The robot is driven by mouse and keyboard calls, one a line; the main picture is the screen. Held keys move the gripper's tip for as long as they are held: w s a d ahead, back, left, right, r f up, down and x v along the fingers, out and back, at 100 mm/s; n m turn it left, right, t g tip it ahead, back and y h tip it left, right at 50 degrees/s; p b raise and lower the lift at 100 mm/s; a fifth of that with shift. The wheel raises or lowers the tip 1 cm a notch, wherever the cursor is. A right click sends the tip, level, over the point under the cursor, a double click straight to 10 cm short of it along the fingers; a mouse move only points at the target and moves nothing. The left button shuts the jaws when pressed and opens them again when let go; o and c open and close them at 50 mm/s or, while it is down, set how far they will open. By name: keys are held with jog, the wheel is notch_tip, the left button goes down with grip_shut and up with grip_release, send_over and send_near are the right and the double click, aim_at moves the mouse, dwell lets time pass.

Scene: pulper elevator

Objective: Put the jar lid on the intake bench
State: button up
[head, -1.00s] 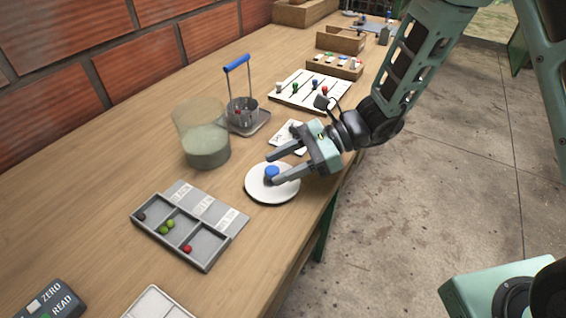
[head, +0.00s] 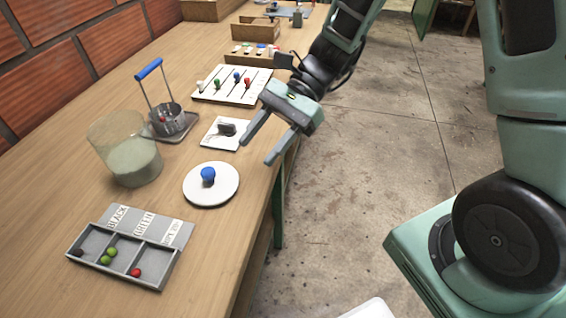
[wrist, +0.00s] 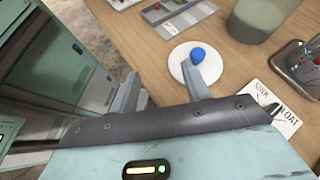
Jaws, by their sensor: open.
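The jar lid (head: 225,191) is a white disc with a blue knob (head: 208,175). It lies flat on the wooden bench (head: 60,205) near the front edge, in front of the clear jar. The lid also shows in the wrist view (wrist: 177,64), past my fingertips. My gripper (head: 258,146) is open and empty, up and to the right of the lid, over the bench's edge. Its fingers do not touch the lid. I cannot tell from the labels in view whether this bench is the intake bench.
A clear jar (head: 115,132) of greenish liquid stands behind the lid. A sorting tray (head: 150,282) with coloured balls lies at the front left. A blue-handled basket (head: 170,122), a sink/float card (head: 212,142) and a slider board (head: 210,94) stand farther back.

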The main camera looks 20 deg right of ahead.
jog(key=s+r+n+t+h, duration=0.2)
jog(key=s+n+h, duration=0.8)
jog(key=n, duration=1)
jog(key=s+t, duration=0.2)
jog(key=s, duration=0.2)
jog(key=shift+s+r+h, duration=0.3)
jog(key=shift+r, duration=0.1)
